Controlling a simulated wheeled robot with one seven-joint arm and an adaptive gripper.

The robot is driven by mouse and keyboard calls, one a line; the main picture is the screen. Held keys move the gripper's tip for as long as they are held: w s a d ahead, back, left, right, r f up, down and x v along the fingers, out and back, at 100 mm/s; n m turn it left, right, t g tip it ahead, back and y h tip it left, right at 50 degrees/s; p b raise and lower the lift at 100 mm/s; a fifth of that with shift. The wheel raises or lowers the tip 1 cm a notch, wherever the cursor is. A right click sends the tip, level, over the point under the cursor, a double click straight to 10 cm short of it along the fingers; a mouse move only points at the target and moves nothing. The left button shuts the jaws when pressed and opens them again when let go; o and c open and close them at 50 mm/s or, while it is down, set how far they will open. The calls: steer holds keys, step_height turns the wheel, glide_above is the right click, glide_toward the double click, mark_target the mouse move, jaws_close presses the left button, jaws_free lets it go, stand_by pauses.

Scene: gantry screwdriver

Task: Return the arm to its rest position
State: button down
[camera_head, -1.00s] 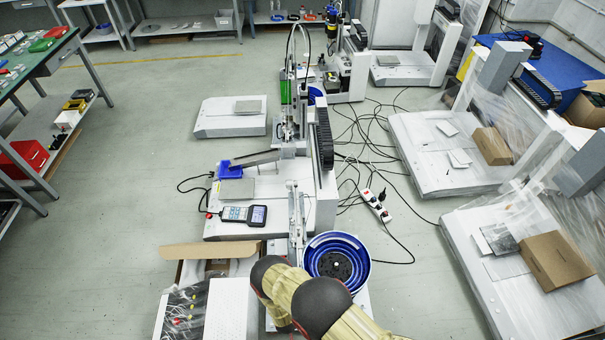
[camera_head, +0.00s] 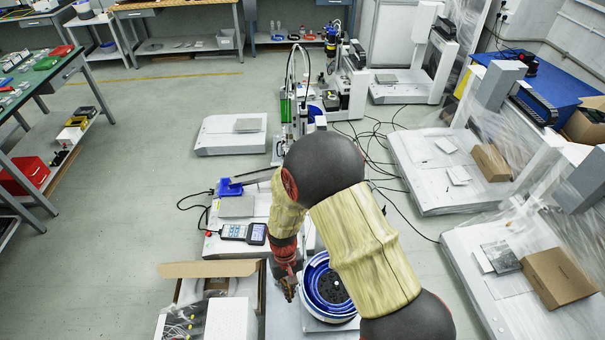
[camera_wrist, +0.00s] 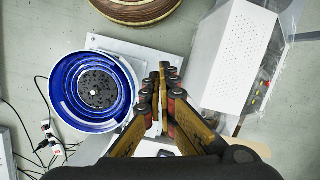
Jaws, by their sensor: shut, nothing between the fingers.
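My gripper (camera_head: 289,292) hangs at the end of my arm, pointing down, just left of the blue bowl feeder (camera_head: 318,292) in the head view. In the wrist view my gripper (camera_wrist: 163,68) has its fingertips together with nothing between them. The blue bowl feeder (camera_wrist: 66,98) lies to the left of the fingers there. My arm is bent across the middle of the head view and hides much of the gantry screwdriver machine (camera_head: 298,105) behind it.
A handheld controller (camera_head: 243,233) lies on the machine's base, left of my forearm. An open cardboard box (camera_head: 210,268) and a white perforated box (camera_head: 232,319) stand at lower left. Wrapped machines (camera_head: 440,160) line the right. The grey floor (camera_head: 110,220) at left is clear.

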steer(key=s+d+r+m+t, duration=0.1)
steer(key=s+d+r+t, duration=0.2)
steer(key=d+r, duration=0.4)
steer(key=s+d+r+m+t+p, duration=0.1)
steer(key=s+d+r, duration=0.3)
steer(key=r, duration=1.9)
steer(key=s+d+r+m+t, duration=0.2)
steer(key=s+d+r+t, duration=0.1)
steer(key=d+r, duration=0.9)
step_height(320, 180, up, 4)
steer(key=shift+s+f+t+y, duration=0.15)
steer(key=shift+f+t+y, duration=0.15)
steer(key=shift+t, duration=0.5)
steer(key=shift+d+f, duration=0.1)
